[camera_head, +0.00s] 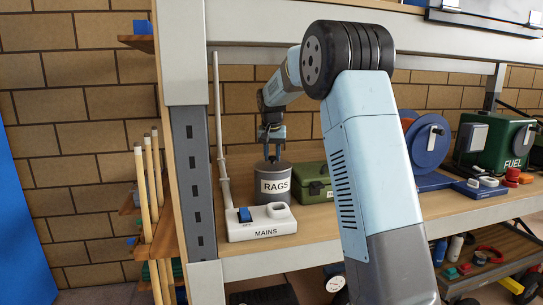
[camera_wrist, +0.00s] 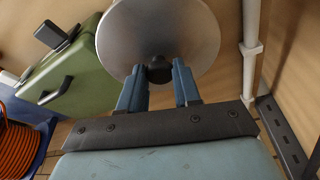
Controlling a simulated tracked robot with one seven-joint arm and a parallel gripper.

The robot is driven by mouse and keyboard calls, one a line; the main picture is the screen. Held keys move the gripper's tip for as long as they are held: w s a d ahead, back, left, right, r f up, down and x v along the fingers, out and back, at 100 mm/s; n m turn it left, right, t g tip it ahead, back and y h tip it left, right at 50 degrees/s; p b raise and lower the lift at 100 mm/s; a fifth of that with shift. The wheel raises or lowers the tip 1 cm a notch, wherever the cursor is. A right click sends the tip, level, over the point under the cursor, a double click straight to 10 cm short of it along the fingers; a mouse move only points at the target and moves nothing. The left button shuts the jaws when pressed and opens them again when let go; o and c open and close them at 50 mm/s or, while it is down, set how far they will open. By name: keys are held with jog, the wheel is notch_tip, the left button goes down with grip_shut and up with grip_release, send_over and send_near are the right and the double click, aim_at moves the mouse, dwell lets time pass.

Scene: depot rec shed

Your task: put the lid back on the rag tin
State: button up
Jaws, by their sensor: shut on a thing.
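The rag tin (camera_head: 275,198) is a grey can labelled RAGS, standing upright on the wooden shelf. My gripper (camera_head: 272,154) points down directly over its top. In the wrist view my gripper (camera_wrist: 158,76) is shut on the dark knob of the round grey lid (camera_wrist: 160,30). The lid appears level at the tin's mouth. I cannot tell whether it is seated or just above the rim. In the wrist view the lid hides the tin beneath it.
A white MAINS box (camera_head: 262,228) with a blue switch stands in front of the tin. A white pipe (camera_head: 222,140) rises to its left, near the shelf post (camera_head: 190,150). A green box (camera_head: 314,180) stands close on the right, also in the wrist view (camera_wrist: 80,70).

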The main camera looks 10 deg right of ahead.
jog(key=o, duration=1.1)
jog(key=shift+o, duration=0.6)
jog(key=o, duration=0.4)
jog(key=shift+r, duration=3.5)
grip_shut()
jog(key=shift+f, duration=2.6)
